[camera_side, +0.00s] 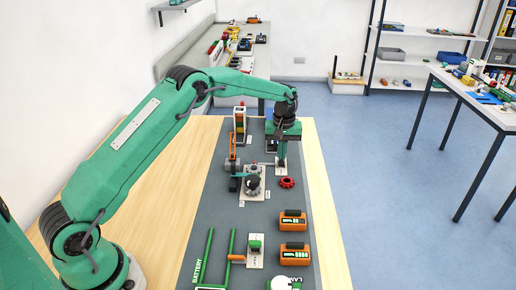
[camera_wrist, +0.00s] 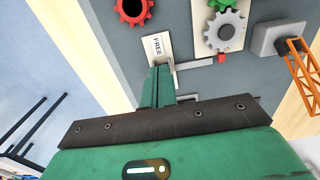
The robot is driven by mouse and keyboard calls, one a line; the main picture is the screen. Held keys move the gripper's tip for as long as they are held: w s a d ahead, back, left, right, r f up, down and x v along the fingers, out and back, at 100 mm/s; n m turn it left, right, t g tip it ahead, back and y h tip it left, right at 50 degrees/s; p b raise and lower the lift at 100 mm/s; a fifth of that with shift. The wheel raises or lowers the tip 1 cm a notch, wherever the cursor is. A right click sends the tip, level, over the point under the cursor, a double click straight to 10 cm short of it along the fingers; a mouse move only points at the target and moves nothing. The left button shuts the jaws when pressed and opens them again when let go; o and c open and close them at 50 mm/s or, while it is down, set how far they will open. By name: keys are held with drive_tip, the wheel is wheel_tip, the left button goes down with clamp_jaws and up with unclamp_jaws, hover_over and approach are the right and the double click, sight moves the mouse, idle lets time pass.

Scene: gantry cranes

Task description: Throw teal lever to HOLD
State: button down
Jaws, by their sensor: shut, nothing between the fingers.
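My gripper (camera_side: 281,162) is shut and empty, pointing down over a small pale plate beside the gear mechanism. In the wrist view its green fingers (camera_wrist: 158,75) reach the plate (camera_wrist: 157,46), beside the printed word FREE. I cannot make out the teal lever apart from my green fingers, which cover the plate's middle. I cannot tell whether they touch it. A thin grey bar (camera_wrist: 198,63) with a red tip (camera_wrist: 222,58) runs from the plate towards a grey gear (camera_wrist: 224,31). No HOLD label is readable.
A red gear (camera_wrist: 133,9) lies on the mat near the plate; it also shows in the side view (camera_side: 287,183). An orange lattice crane arm (camera_wrist: 302,72) stands on the other side. Two orange battery blocks (camera_side: 293,220) sit nearer the camera.

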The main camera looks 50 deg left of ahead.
drive_tip(key=shift+w+a, duration=0.25)
drive_tip(key=shift+s+d, duration=0.1)
drive_tip(key=shift+d, duration=0.05)
drive_tip(key=shift+s+d, duration=0.25)
idle(0.4)
wheel_tip(320, 180, up, 7)
idle(1.0)
drive_tip(key=shift+s, duration=0.1)
